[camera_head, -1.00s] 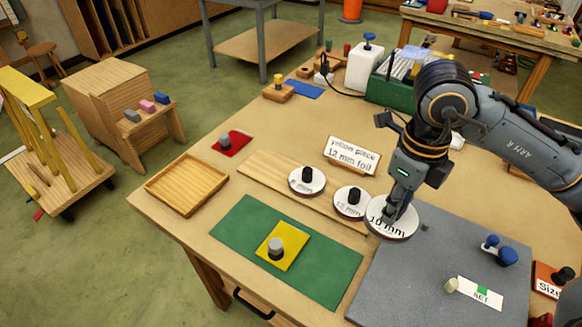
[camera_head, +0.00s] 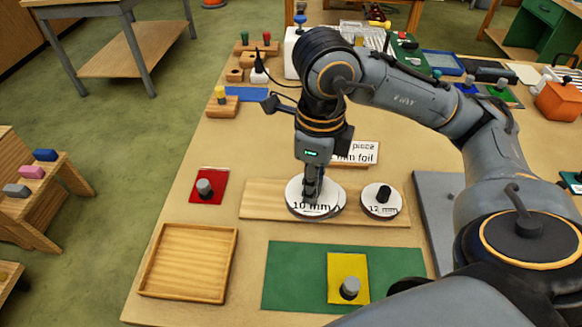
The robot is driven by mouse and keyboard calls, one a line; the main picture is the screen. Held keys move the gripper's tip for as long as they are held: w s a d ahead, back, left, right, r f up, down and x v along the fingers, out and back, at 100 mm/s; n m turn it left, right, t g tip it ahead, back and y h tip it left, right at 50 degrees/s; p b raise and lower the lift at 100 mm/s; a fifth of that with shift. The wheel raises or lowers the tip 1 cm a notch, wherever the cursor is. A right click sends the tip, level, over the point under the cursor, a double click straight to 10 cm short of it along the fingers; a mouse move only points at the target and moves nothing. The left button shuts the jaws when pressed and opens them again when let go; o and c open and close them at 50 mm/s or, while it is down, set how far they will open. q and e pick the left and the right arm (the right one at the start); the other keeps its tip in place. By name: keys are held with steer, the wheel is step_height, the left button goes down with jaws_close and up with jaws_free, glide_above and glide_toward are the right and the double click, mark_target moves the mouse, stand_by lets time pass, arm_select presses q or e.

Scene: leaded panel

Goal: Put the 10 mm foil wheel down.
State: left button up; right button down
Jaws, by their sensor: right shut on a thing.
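My right gripper (camera_head: 314,190) is shut on the knob of the white 10 mm foil wheel (camera_head: 301,208). The wheel overlaps the middle of the wooden board (camera_head: 262,200); I cannot tell whether it touches the board or hangs just above it. The 12 mm wheel (camera_head: 381,205), with a black knob, is on the board's right part, close beside it. The third wheel, seen earlier on the board, does not show now; the held wheel and gripper cover that area. My left gripper is not in view.
A red piece (camera_head: 208,195) lies left of the board, above an empty wooden tray (camera_head: 150,290). In front, a yellow piece (camera_head: 340,265) with a grey knob lies on a green mat (camera_head: 295,275). A foil sign (camera_head: 367,153) stands behind. The board's left end is bare.

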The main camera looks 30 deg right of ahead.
steer(key=w+f+p, duration=0.1)
steer(key=w+f, duration=0.1)
steer(key=w, duration=0.2)
steer(key=w+a+f, duration=0.1)
steer(key=w+f, duration=0.2)
steer(key=w, duration=0.1)
steer(key=w+a+f+p, duration=0.1)
steer(key=w+f, duration=0.2)
steer(key=shift+w+f+p, duration=0.25)
steer(key=shift+w+p, duration=0.1)
steer(key=shift+w, duration=0.05)
steer(key=shift+w+f, duration=0.2)
steer(key=shift+f, duration=0.05)
steer(key=f+p, duration=0.2)
steer(key=f, duration=0.1)
steer(key=shift+w+a, duration=0.1)
steer(key=shift+w, duration=0.1)
steer(key=shift+f, duration=0.25)
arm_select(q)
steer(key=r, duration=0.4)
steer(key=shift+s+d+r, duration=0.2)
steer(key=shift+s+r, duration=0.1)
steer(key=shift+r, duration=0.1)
arm_select(e)
steer(key=shift+f, duration=0.1)
